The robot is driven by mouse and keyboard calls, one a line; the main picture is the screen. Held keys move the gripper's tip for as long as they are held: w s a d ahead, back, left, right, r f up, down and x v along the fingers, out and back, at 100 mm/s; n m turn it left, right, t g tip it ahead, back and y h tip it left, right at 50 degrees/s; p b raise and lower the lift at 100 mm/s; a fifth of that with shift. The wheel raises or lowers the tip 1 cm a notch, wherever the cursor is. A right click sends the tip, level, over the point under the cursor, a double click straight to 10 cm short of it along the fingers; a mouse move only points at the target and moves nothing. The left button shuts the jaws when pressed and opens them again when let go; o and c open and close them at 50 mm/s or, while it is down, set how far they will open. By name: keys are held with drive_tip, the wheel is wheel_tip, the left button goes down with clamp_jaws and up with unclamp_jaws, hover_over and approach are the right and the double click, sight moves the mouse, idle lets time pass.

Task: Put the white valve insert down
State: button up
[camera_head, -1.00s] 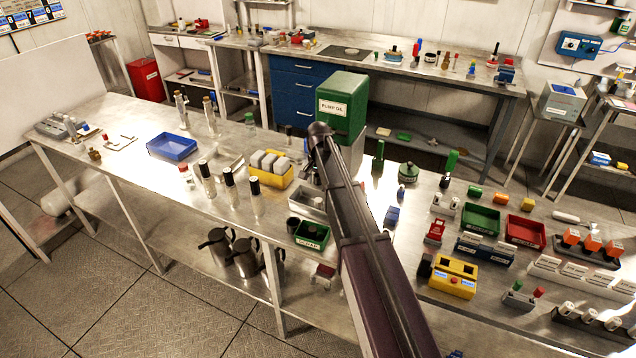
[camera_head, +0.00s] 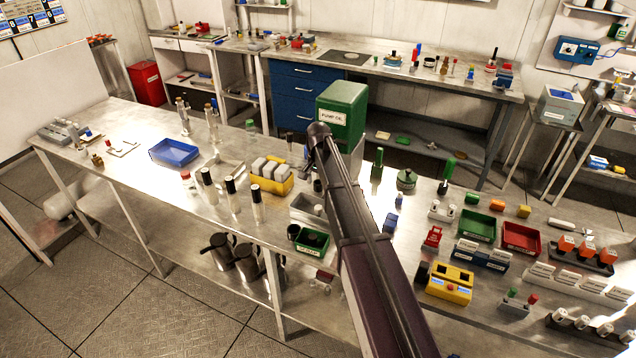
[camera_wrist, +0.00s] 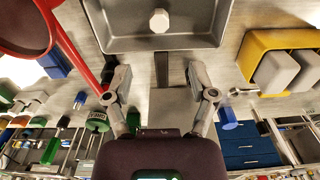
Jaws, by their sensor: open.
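The white valve insert (camera_wrist: 159,20) sits in a grey tray (camera_wrist: 165,43) in the wrist view, apart from my fingers. In the head view a small pale piece (camera_head: 318,210), which looks like the insert, shows in the grey tray (camera_head: 300,217). My gripper (camera_wrist: 160,78) is open and empty. Its two fingers are spread wide below the tray's near edge in the wrist view. In the head view my arm hides most of the gripper.
A yellow bin (camera_head: 271,184) with grey blocks stands beside the tray. A green labelled bin (camera_head: 312,242) is at the bench's front edge. The green pump oil can (camera_head: 342,105) stands behind. A red-rimmed round thing (camera_wrist: 25,25) is close by in the wrist view.

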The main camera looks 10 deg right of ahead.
drive_tip(key=s+n, duration=0.7)
drive_tip(key=s, duration=2.2)
drive_tip(key=shift+n, duration=0.3)
